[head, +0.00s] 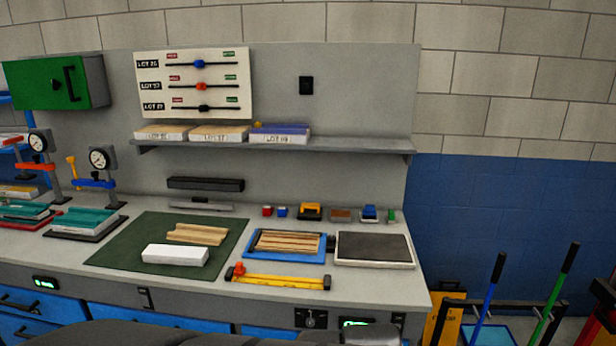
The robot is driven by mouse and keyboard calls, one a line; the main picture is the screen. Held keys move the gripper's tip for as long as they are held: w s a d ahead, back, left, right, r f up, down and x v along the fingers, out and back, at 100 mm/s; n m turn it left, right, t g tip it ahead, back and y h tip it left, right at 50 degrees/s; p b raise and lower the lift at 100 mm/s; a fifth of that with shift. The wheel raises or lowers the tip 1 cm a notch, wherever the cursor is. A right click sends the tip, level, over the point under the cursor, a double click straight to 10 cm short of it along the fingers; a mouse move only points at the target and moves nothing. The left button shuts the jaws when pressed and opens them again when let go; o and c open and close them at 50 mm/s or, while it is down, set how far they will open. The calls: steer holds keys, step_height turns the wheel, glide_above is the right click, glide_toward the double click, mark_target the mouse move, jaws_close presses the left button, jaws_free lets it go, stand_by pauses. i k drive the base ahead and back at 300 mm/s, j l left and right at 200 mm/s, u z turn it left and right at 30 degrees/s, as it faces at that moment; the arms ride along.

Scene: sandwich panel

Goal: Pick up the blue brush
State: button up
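A long-handled blue tool (488,301), which could be the blue brush, leans at the lower right, beside the bench; it has a black grip on top. Its lower end is cut off by the frame, so I cannot tell if it is a brush. A small blue item (370,213) with a dark top also sits on the bench's back right; it is too small to tell whether it is a brush. My gripper does not show. Dark rounded parts at the bottom edge seem to be my arm.
The grey bench holds a green mat (118,262) with a white block (175,255), a blue-framed tray (250,258), a dark plate (374,248) and a yellow bar (285,282). A green-handled tool (556,297) stands right of the blue one. A shelf (350,145) overhangs the bench.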

mark_target(368, 213)
steer(key=i+l+u, duration=0.35)
steer(key=i+l, duration=0.6)
steer(key=l, duration=0.15)
